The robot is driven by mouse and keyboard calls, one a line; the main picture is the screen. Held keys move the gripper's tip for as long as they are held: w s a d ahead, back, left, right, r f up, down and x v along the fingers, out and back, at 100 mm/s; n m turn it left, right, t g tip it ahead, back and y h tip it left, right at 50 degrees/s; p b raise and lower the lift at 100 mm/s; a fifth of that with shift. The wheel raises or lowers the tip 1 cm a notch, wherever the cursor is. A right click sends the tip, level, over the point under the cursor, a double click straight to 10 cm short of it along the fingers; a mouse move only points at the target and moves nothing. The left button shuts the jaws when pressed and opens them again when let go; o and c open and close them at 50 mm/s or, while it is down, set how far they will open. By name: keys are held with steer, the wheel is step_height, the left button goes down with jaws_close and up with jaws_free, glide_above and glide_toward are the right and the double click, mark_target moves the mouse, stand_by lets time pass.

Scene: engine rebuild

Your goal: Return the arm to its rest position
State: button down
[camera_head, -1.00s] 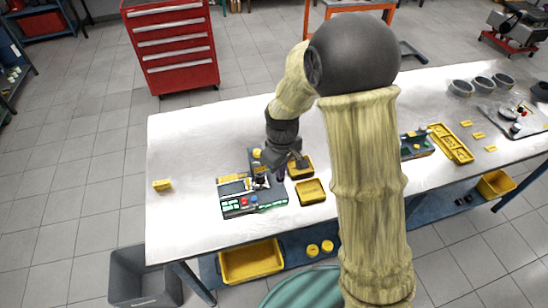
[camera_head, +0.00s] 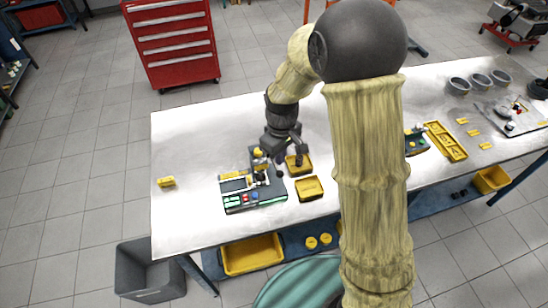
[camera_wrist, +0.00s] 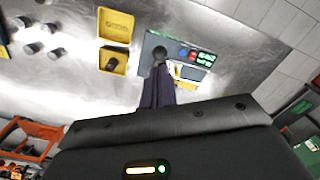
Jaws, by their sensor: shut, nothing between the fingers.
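My gripper (camera_head: 280,148) hangs from my arm above the left half of the metal workbench (camera_head: 190,135), over the dark panel unit and close to the small yellow trays. Its dark fingers (camera_wrist: 158,82) also show in the wrist view, close together and empty, pointing toward the panel unit. My upper arm rises through the middle of the head view, and my forearm bends down to the left. It hides part of the bench.
The panel unit (camera_head: 268,200) has red, blue and green parts. Beside it are one yellow tray (camera_head: 310,194) and another holding a dark piece (camera_wrist: 113,66). A long yellow tray (camera_head: 446,142) and grey cups (camera_head: 480,81) lie right. The bench's left end is mostly clear.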

stand_by(0.4)
steer(key=s+d+r+m+t+b, duration=0.1)
steer(key=s+d+m+t+b, duration=0.1)
steer(key=s+d+m+b, duration=0.3)
steer(key=s+d+m, duration=0.4)
steer(key=s+d, duration=0.3)
steer(key=d, duration=0.1)
steer(key=shift+s+d+r+t, duration=0.25)
steer(key=shift+d+r+t, duration=0.05)
steer(key=shift+r, duration=0.05)
